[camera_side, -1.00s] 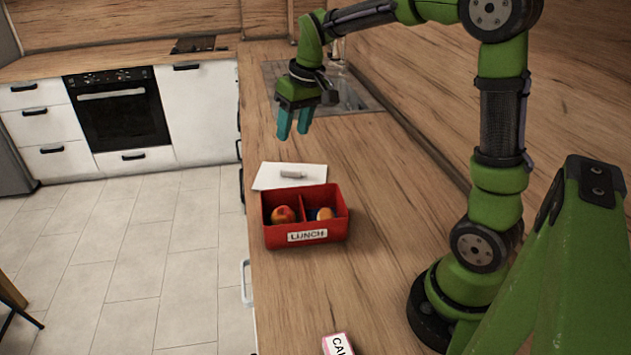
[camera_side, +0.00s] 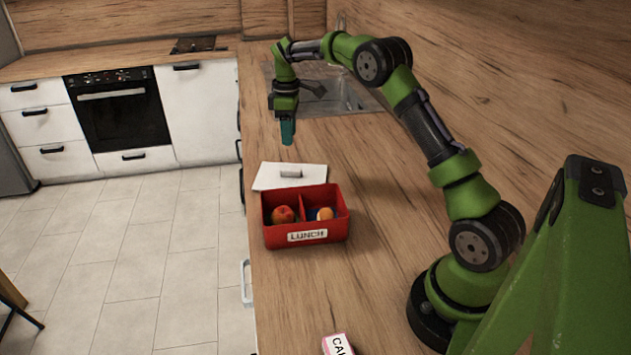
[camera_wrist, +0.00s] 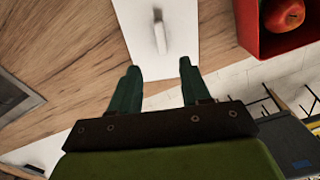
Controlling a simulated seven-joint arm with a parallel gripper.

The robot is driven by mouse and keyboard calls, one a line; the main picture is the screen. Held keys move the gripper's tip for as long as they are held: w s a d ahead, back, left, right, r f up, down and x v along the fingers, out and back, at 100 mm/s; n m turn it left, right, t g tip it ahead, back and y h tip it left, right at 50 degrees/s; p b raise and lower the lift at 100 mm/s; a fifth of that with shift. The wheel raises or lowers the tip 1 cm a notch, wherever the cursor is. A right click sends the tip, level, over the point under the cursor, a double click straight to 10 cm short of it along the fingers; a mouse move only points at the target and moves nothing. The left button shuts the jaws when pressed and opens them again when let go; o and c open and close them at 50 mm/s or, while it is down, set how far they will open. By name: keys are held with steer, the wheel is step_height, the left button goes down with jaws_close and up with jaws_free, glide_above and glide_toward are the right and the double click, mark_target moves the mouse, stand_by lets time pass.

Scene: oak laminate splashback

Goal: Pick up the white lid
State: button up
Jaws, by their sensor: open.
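The white lid (camera_side: 268,178) lies flat on the wooden counter, just behind the red lunch box (camera_side: 305,235) in the side view. A small pale handle (camera_side: 291,171) stands up from the lid's middle. My gripper (camera_side: 287,140) is above and behind the lid, pointing down and apart from it. In the wrist view my gripper (camera_wrist: 160,82) has its two teal fingers spread with nothing between them. The lid (camera_wrist: 183,62) and its handle (camera_wrist: 160,38) show beyond the fingertips.
The lunch box holds a red apple (camera_side: 283,214) and an orange-coloured fruit (camera_side: 325,213) in separate compartments. A sink (camera_side: 345,97) is behind at the right. A pink and white box (camera_side: 337,345) is at the near edge. The counter (camera_side: 385,225) right of the lunch box is clear.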

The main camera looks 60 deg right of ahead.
mark_target(291, 169)
step_height(291, 169, down, 12)
steer(key=shift+s+a+r, duration=0.1)
steer(key=shift+r, duration=0.15)
stand_by(0.3)
jaws_close()
